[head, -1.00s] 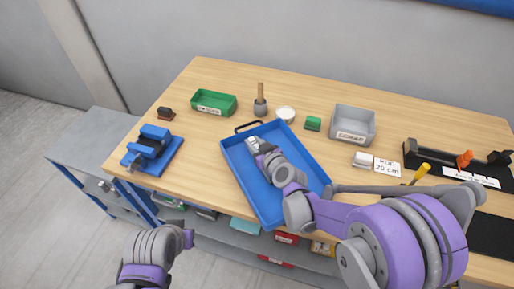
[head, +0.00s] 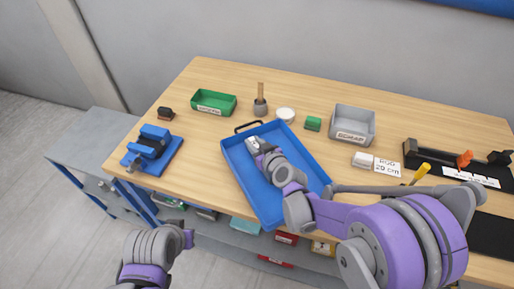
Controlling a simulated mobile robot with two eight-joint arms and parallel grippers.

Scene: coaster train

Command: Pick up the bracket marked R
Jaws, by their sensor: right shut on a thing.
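My right gripper (head: 257,144) is over the upper part of the blue tray (head: 245,187) and is shut on a small light-grey piece, likely the bracket (head: 254,141). The fingers and wrist hide most of this piece, and no R mark can be read on it. I cannot tell whether it still touches the tray. The rest of the visible tray floor looks empty. My left arm shows at the bottom left, off the table's front edge, but its fingertips cannot be made out.
A blue vise (head: 152,148) is at the left. Bare wood lies between vise and tray.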

